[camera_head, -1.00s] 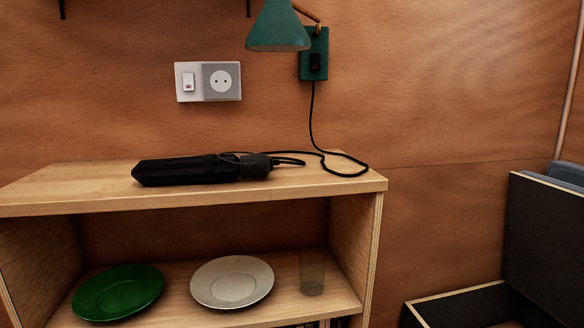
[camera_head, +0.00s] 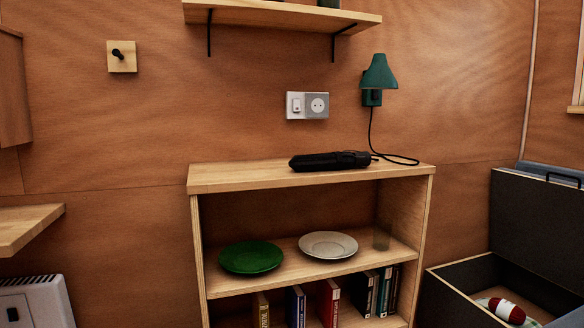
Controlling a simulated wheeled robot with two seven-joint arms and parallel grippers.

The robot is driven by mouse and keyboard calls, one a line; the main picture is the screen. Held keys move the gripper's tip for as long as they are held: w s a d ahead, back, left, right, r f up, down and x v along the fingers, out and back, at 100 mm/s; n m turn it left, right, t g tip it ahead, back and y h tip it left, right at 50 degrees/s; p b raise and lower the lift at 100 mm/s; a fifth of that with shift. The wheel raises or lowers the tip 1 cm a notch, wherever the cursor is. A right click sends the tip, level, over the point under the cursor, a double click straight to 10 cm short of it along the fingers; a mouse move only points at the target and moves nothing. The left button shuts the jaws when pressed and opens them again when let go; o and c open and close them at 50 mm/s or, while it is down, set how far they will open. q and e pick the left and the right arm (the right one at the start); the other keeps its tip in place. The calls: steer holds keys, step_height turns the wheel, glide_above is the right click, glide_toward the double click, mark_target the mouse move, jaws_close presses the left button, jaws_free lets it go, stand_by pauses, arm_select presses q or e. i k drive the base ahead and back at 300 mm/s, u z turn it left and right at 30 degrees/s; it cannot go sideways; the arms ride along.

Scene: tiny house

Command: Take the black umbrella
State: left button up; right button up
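The black umbrella (camera_head: 328,161) lies folded on its side on top of the wooden shelf unit (camera_head: 240,178). Its thicker, rounded end points left and its handle end points right, near the lamp's black cord. Neither of my grippers shows in the head view, and nothing touches the umbrella.
A green wall lamp (camera_head: 378,74) hangs above the unit, with its cord (camera_head: 395,159) on the top board. An open dark chest (camera_head: 535,230) is right; a wall shelf (camera_head: 285,15) is above.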

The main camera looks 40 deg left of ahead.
mark_target(333, 161)
steer(key=u, duration=1.8)
